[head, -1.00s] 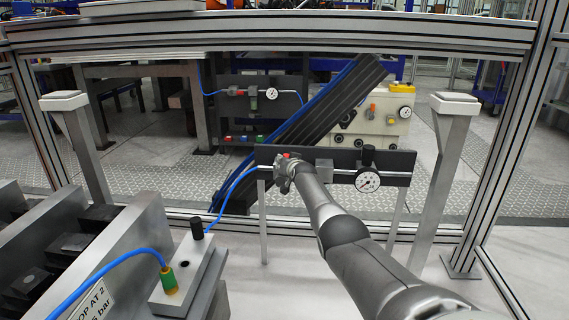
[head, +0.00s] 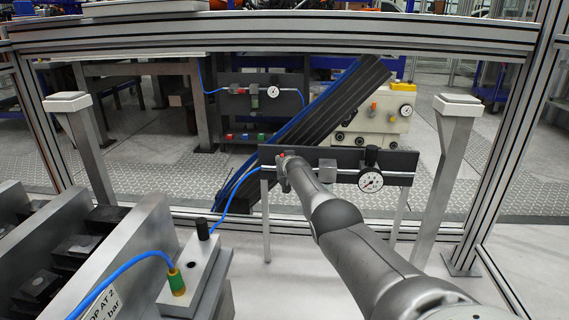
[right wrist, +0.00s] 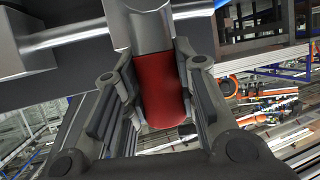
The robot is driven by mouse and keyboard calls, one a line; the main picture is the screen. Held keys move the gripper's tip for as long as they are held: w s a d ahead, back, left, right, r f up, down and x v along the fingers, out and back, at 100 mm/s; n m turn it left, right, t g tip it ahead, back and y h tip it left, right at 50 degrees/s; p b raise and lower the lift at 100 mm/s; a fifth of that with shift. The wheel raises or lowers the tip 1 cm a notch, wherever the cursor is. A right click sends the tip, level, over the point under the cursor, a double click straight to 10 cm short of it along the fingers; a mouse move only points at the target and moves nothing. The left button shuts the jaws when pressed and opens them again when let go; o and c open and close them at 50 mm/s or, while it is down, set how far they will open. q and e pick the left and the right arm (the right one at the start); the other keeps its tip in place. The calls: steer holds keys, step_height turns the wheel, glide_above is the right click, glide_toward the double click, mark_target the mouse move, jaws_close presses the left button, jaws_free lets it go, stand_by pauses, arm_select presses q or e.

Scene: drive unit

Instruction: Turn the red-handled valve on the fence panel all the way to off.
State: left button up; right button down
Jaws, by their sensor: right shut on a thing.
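The red valve handle (right wrist: 162,95) sits between the two fingers of my right gripper (right wrist: 163,72), which is shut on it. In the right wrist view the handle hangs below a grey metal valve body (right wrist: 150,25) joined to a pipe. In the head view only a small red part of the handle (head: 282,156) shows above my right gripper (head: 283,174), at the left part of the dark fence panel (head: 345,157). The gripper hides most of the valve there. My left gripper is not in view.
A round gauge (head: 371,181) and a grey block (head: 327,171) sit on the panel, right of the valve. A blue hose (head: 240,186) runs to the panel's left end. A metal block with a black knob (head: 202,235) stands at the front left. Aluminium fence rails frame the panel.

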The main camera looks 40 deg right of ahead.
steer(key=shift+f, duration=0.15)
stand_by(0.5)
steer(key=c, duration=1.1)
jaws_free()
steer(key=shift+s+a+r, duration=0.2)
steer(key=shift+s, duration=0.05)
steer(key=shift+s+a+r, duration=0.1)
steer(key=shift+s+a, duration=1.1)
steer(key=shift+s, duration=0.5)
steer(key=shift+s+a+f, duration=0.1)
steer(key=shift+s+a, duration=1.1)
steer(key=shift+s, duration=0.5)
steer(key=shift+s+a+r, duration=0.1)
steer(key=shift+s+a, duration=1.1)
steer(key=shift+s, duration=0.5)
